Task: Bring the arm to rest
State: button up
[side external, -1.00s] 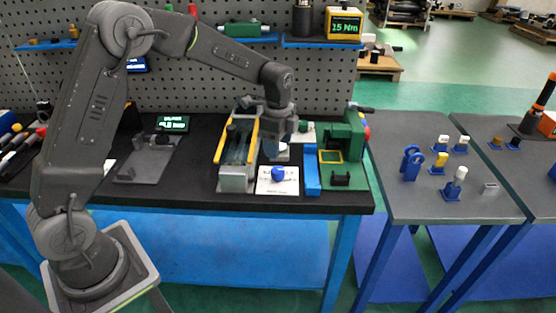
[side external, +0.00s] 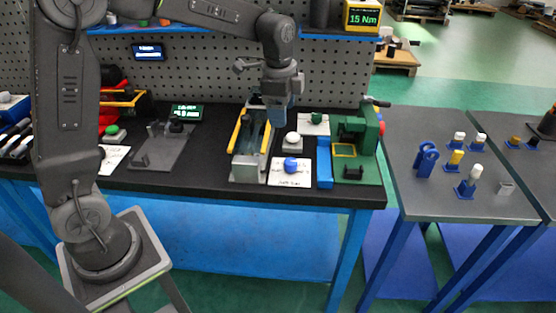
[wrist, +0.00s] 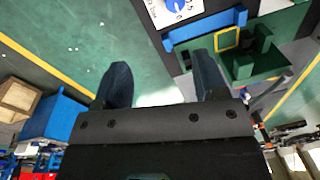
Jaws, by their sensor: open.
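My gripper (side external: 278,103) hangs above the black bench (side external: 215,183) in the side external view, at the far end of the yellow-railed fixture (side external: 250,142). In the wrist view my gripper (wrist: 158,85) shows two dark fingers spread apart with nothing between them. A white card with a blue knob (side external: 290,168) and a grey block with a white ball (side external: 292,141) stand on the bench beside the fixture, apart from the gripper.
A green machine (side external: 357,145) with a blue bar (side external: 324,160) stands right of the card. A grey plate fixture (side external: 162,147) lies to the left. A grey table (side external: 450,205) with blue stands is at right. A pegboard (side external: 200,66) rises behind the bench.

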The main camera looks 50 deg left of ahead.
jog(key=s+d+r+n+t, duration=0.1)
jog(key=s+n, duration=0.4)
jog(key=s, duration=0.6)
jog(key=s+d+r+n+t, duration=0.2)
jog(key=s+n, duration=0.4)
jog(key=s, duration=0.6)
jog(key=shift+d+r+t, duration=0.2)
jog(key=shift+r+t, duration=0.5)
jog(key=shift+t, duration=0.1)
